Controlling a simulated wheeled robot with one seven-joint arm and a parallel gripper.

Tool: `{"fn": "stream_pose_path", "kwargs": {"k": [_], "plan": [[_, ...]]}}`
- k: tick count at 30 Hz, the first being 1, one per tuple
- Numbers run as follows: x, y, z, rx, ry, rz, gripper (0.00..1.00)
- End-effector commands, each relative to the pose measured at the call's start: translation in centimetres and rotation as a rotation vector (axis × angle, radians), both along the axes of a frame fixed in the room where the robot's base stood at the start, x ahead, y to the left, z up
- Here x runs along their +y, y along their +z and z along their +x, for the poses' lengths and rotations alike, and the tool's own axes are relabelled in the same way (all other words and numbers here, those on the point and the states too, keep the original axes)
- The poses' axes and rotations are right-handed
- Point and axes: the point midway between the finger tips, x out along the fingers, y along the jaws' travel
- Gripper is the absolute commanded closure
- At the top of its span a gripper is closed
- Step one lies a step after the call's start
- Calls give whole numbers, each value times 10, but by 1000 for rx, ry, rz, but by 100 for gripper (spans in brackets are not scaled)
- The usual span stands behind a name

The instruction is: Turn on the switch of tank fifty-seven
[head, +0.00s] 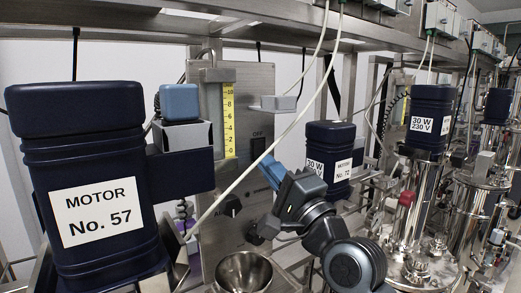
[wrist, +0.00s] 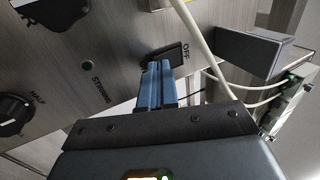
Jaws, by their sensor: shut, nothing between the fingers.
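The motor marked No. 57 (head: 98,170) stands at the left in the head view. The steel panel (head: 206,255) beside it carries a dark switch (head: 258,148) under the word OFF. In the wrist view the switch (wrist: 172,54) lies right at my fingertips, next to the OFF marking and above the STIRRING label. My gripper (head: 266,163) has blue fingers pressed together with nothing between them, and it also shows in the wrist view (wrist: 154,66). The fingers cover part of the switch. I cannot tell whether they touch it.
A black knob (wrist: 14,112) marked HALF sits on the same panel. A white cable (wrist: 196,45) runs across close to the switch. A grey box (wrist: 252,52) juts out at the right in the wrist view. Motor No. 72 (head: 329,135) and steel tanks stand to the right.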

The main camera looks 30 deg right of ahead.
Motion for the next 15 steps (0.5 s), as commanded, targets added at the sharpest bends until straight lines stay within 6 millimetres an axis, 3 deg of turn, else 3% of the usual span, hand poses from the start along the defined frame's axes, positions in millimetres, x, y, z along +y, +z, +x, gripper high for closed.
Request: {"fn": "stream_pose_path", "kwargs": {"k": [15], "plan": [[0, 0, 3, 0, 0, 0, 100]]}}
